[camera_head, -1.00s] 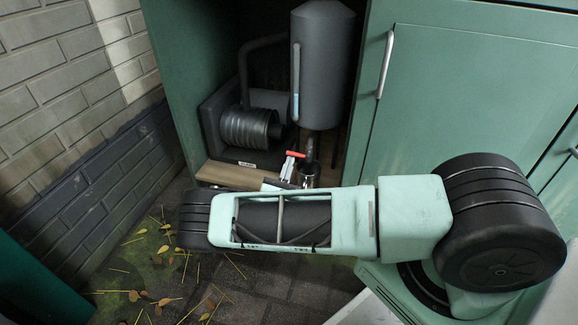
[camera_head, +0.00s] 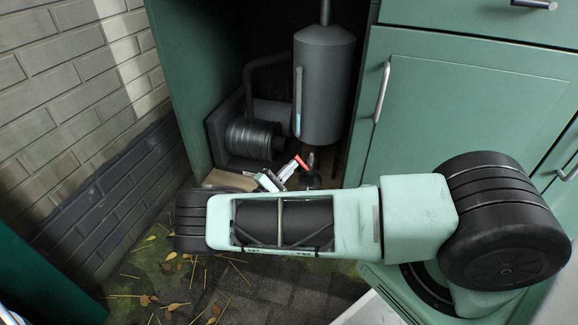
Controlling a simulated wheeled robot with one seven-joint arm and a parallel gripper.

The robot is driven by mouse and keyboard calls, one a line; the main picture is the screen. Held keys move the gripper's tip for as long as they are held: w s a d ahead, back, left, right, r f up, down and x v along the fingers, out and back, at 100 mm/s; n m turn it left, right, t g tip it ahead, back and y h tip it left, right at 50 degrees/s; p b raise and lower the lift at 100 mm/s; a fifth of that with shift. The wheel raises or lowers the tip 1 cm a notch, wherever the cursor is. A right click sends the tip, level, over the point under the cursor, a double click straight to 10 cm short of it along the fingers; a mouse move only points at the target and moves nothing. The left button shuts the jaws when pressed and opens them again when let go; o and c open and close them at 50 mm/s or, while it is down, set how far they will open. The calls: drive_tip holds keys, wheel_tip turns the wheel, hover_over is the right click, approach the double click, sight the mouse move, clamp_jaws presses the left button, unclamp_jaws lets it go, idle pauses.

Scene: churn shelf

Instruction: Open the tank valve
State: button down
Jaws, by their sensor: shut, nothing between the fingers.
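The grey tank (camera_head: 324,85) hangs upright inside the open cabinet, with a pale sight tube on its left side. The red valve handle (camera_head: 301,162) is below the tank, slanting down to the right beside the dark tap (camera_head: 311,162). My gripper (camera_head: 290,169) is shut and empty, just left of and below the red handle. It looks very close to the handle, but I cannot tell whether they touch. My forearm crosses the view in front and hides the lower cabinet opening and the gripper's base.
A ribbed dark cylinder unit (camera_head: 250,138) stands left of the tank. A closed green cabinet door (camera_head: 470,110) with a metal handle is on the right. A brick wall (camera_head: 70,120) bounds the left. The paved floor (camera_head: 245,285) has scattered leaves.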

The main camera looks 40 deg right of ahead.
drive_tip(key=m+p, duration=0.1)
drive_tip(key=r+m+g+p, duration=0.1)
drive_tip(key=r+m+y+p, duration=0.1)
drive_tip(key=shift+s+d+g, duration=0.2)
drive_tip(key=shift+s+g, duration=0.05)
drive_tip(key=shift+g, duration=0.05)
drive_tip(key=m+p, duration=0.1)
drive_tip(key=m+y, duration=0.1)
drive_tip(key=shift+s+d+m+g+p, duration=0.2)
drive_tip(key=shift+s+m+g+p, duration=0.1)
drive_tip(key=shift+m+p, duration=0.1)
drive_tip(key=shift+a, duration=0.1)
